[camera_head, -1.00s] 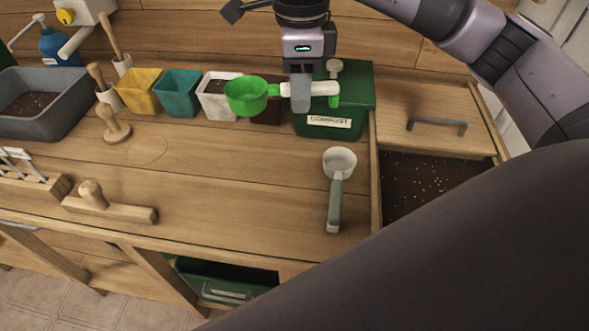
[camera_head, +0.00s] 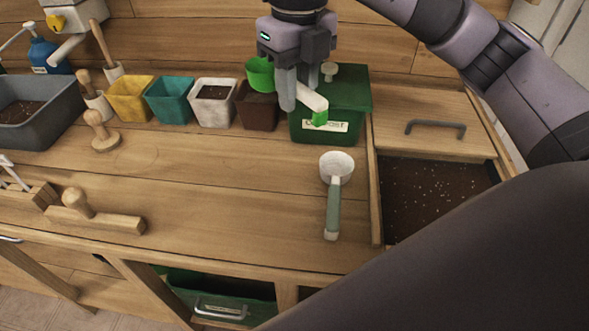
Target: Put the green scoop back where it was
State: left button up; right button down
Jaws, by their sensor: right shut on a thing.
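My right gripper (camera_head: 298,97) is shut on the white handle of the bright green scoop (camera_head: 261,75). It holds the scoop above the bench, in front of the green compost box (camera_head: 345,96). The cup points to the back left, partly behind a finger. The green handle end (camera_head: 320,118) points to the front right and overlaps the box's front. A second scoop (camera_head: 334,192), with a whitish cup and grey-green handle, lies on the bench with its handle towards the front. My left gripper is not in view.
A brown pot (camera_head: 257,112), a white pot (camera_head: 212,110), a teal pot (camera_head: 170,104) and a yellow pot (camera_head: 130,101) stand along the back. A soil bin (camera_head: 435,200) is sunk at right, its wooden lid (camera_head: 430,120) behind. The bench middle (camera_head: 220,180) is clear.

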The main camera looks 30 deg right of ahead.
jog(key=b, duration=0.2)
send_over(296, 180)
notch_tip(296, 180, down, 12)
jog(key=shift+f, duration=0.1)
notch_tip(296, 180, down, 4)
jog(key=shift+f, duration=0.15)
jog(key=c, duration=0.9)
grip_release()
jog(key=shift+f, duration=0.1)
